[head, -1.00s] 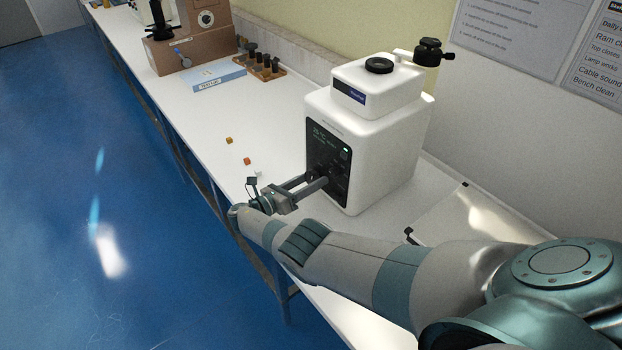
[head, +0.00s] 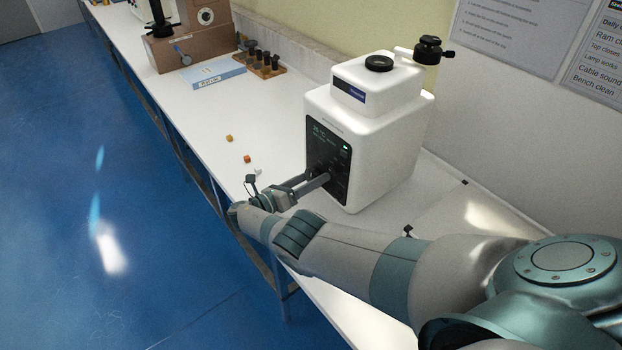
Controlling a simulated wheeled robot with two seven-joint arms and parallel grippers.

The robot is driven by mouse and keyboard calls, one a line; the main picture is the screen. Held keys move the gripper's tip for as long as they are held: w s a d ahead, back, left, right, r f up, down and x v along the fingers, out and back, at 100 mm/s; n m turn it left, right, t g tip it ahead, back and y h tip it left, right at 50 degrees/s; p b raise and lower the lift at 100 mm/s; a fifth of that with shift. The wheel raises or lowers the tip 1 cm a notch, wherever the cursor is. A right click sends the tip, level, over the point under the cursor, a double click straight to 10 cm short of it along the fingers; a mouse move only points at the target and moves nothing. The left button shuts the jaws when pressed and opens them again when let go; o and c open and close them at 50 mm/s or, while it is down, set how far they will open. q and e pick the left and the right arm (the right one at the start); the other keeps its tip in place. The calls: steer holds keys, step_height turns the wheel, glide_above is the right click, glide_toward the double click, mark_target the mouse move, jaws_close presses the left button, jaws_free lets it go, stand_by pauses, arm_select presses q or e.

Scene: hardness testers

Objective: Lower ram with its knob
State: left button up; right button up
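The white tester (head: 385,150) stands on the bench with a dark front panel (head: 322,141) that carries a small lit display. My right gripper (head: 325,177) points at the lower part of this panel, and its fingertips are at or very near it. A dark knob (head: 320,170) shows only in part at the fingertips. I cannot tell whether the fingers are closed on it. A black round cap (head: 379,63) sits on the tester's top, and a black knob-like part (head: 428,50) sticks out at its upper right. The ram cannot be made out. My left gripper is out of view.
Small orange cubes (head: 247,159) and a white one lie on the bench (head: 205,120) left of the tester. A wall stands behind.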

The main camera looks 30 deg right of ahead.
steer(key=a+b, duration=0.1)
steer(key=a, duration=0.4)
steer(key=s+a+b, duration=0.1)
steer(key=a, duration=0.5)
steer(key=a+b, duration=0.1)
steer(key=a, duration=0.5)
steer(key=shift+s+a, duration=0.15)
steer(key=shift+a, duration=0.05)
